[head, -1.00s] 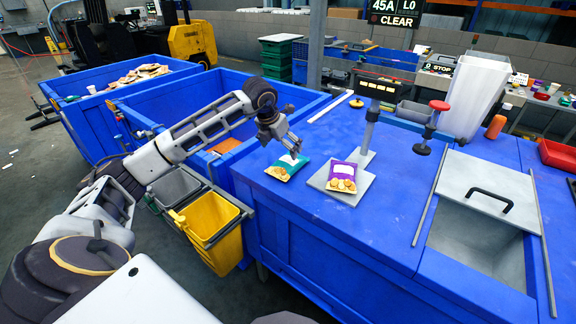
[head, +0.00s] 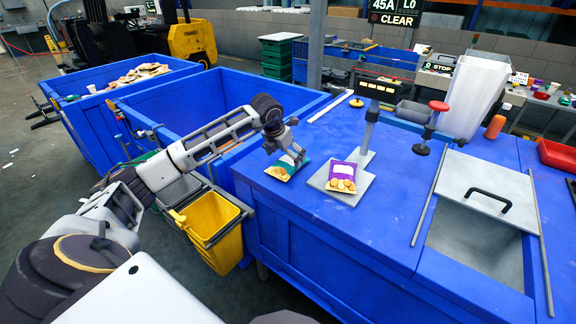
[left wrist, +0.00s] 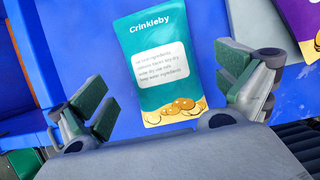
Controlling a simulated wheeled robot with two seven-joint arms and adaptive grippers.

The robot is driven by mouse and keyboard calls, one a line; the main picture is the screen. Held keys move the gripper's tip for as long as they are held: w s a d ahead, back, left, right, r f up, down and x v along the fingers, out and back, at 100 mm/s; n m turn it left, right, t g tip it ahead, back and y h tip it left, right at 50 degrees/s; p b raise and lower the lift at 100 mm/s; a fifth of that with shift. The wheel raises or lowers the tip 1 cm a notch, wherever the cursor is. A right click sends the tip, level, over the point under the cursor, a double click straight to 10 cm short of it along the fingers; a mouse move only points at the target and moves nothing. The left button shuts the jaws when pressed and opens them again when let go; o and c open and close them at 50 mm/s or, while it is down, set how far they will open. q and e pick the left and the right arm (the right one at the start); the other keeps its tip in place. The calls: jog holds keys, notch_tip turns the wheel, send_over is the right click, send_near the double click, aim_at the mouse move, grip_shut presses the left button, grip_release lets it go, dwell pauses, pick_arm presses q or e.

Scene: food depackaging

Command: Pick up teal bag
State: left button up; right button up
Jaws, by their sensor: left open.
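The teal bag (head: 281,171) lies on the blue table near its left front corner. In the left wrist view the teal bag (left wrist: 165,75) shows the word "Crinkleby", a white text panel and printed yellow snacks at its lower end. My left gripper (head: 294,158) is over the teal bag in the head view and hides part of it. In the left wrist view the left gripper (left wrist: 165,95) is open, with one green-padded finger on each side of the bag and a gap to both. My right gripper is not in view.
A purple bag (head: 343,177) lies on a grey scale plate (head: 322,183) just right of the teal bag, with a post and display behind. A grey lidded bin (head: 489,187) is set in the table at right. A yellow bucket (head: 213,232) hangs at the left front.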

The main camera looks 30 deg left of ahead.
aim_at(289, 159)
pick_arm(q)
jog(key=shift+p+x, duration=0.35)
jog(key=shift+x, duration=1.7)
jog(key=shift+w+r, duration=0.1)
jog(key=shift+w, duration=0.05)
jog(key=c, duration=0.9)
jog(key=shift+r, duration=0.2)
jog(key=shift+r+b, duration=0.5)
jog(key=shift+r, duration=4.35)
